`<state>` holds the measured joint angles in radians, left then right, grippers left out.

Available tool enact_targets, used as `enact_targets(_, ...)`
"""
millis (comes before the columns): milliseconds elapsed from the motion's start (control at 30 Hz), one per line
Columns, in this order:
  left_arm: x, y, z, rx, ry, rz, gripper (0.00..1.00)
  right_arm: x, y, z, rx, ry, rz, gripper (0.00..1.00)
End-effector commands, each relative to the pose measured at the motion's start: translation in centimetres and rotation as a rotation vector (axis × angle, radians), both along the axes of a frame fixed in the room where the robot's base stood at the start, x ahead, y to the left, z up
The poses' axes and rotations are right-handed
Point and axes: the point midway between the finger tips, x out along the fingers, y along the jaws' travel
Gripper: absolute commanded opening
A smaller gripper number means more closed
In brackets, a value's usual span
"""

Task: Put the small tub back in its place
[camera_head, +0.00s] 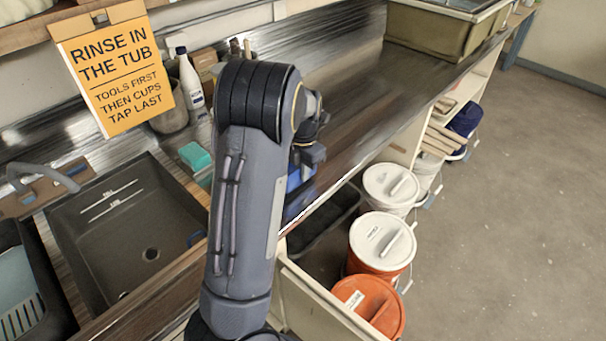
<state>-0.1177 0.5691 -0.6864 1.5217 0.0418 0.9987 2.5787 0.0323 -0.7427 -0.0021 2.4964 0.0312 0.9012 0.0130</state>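My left arm rises through the middle and bends over the counter edge. Its gripper (311,154) is partly hidden behind the arm, and I cannot see whether its fingers are open or shut. A blue object (294,179) shows just below it, mostly covered by the arm; I cannot tell if it is the small tub or if the gripper touches it. A dark open tub (338,213) sits lower, below the counter edge, beside the lidded buckets. My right gripper is not in view.
Lidded buckets, white (377,181), white-and-orange (366,240) and orange (385,297), line the shelf front. A dark sink basin (92,242) is at left. An olive tub (425,32) stands on the far counter. The counter middle (350,90) and floor (500,220) are clear.

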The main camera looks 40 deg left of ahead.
Motion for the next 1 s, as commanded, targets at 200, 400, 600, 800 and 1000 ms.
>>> enact_targets(200, 0.0, 0.0, -1.7, 0.0, 0.0, 0.0, 0.0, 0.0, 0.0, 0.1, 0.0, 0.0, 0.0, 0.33)
enact_targets(400, 0.0, 0.0, -1.7, 0.0, 0.0, 0.0, 0.0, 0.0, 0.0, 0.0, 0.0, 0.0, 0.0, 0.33)
enact_targets(600, 0.0, -0.1, -1.9, 0.0, 0.001, 0.0, 0.15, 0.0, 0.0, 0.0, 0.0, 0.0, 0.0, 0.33)
enact_targets(800, 0.0, -0.1, -1.9, 0.0, 0.001, 0.0, 0.25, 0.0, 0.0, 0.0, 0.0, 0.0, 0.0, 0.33)
enact_targets(1000, 0.0, -0.1, -1.6, 0.0, 0.0, 0.0, 0.25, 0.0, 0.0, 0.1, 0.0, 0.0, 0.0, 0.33)
